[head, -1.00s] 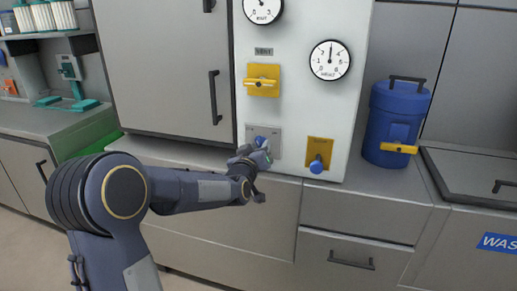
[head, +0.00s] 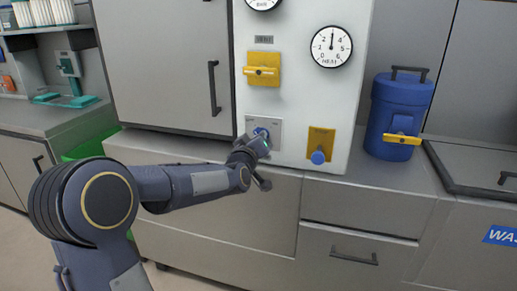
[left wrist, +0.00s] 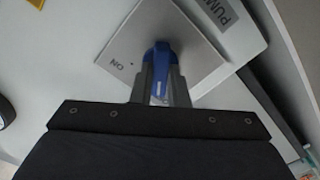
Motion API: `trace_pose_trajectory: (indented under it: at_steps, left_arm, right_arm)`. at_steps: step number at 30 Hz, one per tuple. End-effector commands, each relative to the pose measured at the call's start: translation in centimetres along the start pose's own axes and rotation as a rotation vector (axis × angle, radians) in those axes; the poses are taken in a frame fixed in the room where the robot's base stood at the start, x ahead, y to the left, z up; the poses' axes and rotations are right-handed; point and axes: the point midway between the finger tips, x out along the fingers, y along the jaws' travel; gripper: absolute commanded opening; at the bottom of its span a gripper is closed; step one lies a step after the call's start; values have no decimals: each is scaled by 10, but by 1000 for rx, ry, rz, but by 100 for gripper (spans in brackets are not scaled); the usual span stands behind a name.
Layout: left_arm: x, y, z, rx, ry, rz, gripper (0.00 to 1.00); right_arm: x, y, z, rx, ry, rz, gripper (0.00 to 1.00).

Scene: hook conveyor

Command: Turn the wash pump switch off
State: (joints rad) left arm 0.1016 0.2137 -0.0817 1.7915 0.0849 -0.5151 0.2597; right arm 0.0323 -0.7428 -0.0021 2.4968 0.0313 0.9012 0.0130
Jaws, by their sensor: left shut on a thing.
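The wash pump switch has a grey square plate (head: 279,134) low on the white panel, and a blue lever. In the left wrist view the plate (left wrist: 122,50) carries the word ON beside the lever, and a label reading PUM, cut off by the frame, is above it. My left gripper (left wrist: 163,92) is shut on the blue lever (left wrist: 160,56), with a finger on each side of it. In the head view the left gripper (head: 258,142) is at the plate and hides most of the lever. My right gripper is in neither view.
A yellow plate with a blue knob (head: 318,157) is just right of the switch. A yellow valve handle (head: 262,71) is above it, and a gauge (head: 331,47) is higher up. A blue canister (head: 398,115) stands on the counter at the right.

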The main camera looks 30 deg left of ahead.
Motion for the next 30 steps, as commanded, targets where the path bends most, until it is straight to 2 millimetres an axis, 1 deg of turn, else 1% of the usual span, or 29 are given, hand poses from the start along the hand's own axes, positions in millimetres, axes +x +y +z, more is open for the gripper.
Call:
trace_pose_trajectory:
  at_steps: [1,3,7,14,15,20,27,30]
  left_arm:
    - [0,-5,4,-44,5,1,0]
    - [0,-4,3,-97,3,1,0]
    - [0,-2,1,-141,0,-1,0]
    - [0,-1,0,-143,-2,-2,0]
    - [0,-1,0,-143,-2,-2,16]
    - [0,-1,0,-142,-1,-1,36]
    - [0,0,0,-140,-1,0,36]
    - [-5,0,-1,-140,0,0,36]
  right_arm:
    - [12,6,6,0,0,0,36]
    - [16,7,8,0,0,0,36]
    - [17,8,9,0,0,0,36]
    - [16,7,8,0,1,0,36]
    - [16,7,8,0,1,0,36]
    - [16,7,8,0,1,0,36]
    - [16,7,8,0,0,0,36]
    - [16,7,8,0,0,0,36]
